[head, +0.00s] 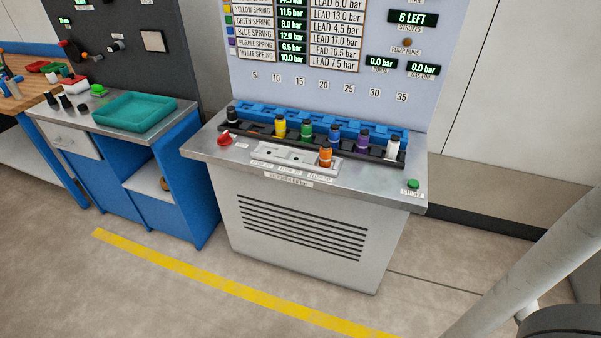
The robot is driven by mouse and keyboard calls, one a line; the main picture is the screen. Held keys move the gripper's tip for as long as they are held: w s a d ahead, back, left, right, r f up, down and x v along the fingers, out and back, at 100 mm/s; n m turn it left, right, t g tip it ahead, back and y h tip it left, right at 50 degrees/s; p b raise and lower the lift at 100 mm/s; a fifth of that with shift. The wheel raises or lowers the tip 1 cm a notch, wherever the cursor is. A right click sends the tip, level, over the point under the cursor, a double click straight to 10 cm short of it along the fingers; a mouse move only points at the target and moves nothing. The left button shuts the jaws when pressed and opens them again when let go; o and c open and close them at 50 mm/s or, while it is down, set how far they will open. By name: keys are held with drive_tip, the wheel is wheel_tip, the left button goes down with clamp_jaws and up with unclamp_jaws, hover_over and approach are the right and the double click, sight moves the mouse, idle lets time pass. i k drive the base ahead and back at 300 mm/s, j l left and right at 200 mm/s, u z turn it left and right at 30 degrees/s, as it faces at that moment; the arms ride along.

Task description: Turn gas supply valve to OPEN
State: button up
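A red knob (225,139) sits on the left end of the grey console's top (205,151), with a small white label beside it that is too small to read. Another small red knob or handle (62,43) is on the dark wall panel at the upper left, among other fittings. I cannot tell from the labels which of these is the gas supply valve, or its setting. Two small displays (381,63) on the console's back board read 0.0 bar. My gripper is not in view.
Several coloured spring cartridges stand in a black rack (260,130); an orange one (325,155) stands in a white block before it. A green button (413,184) is at the console's right. A green tray (135,112) lies on the blue bench. The floor in front is clear.

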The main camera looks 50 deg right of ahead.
sight(224, 139)
drive_tip(key=i+j, duration=0.2)
drive_tip(key=i, duration=0.35)
drive_tip(key=i+j, duration=0.2)
drive_tip(key=i, duration=0.4)
drive_tip(key=i+j, duration=0.2)
drive_tip(key=i, duration=0.35)
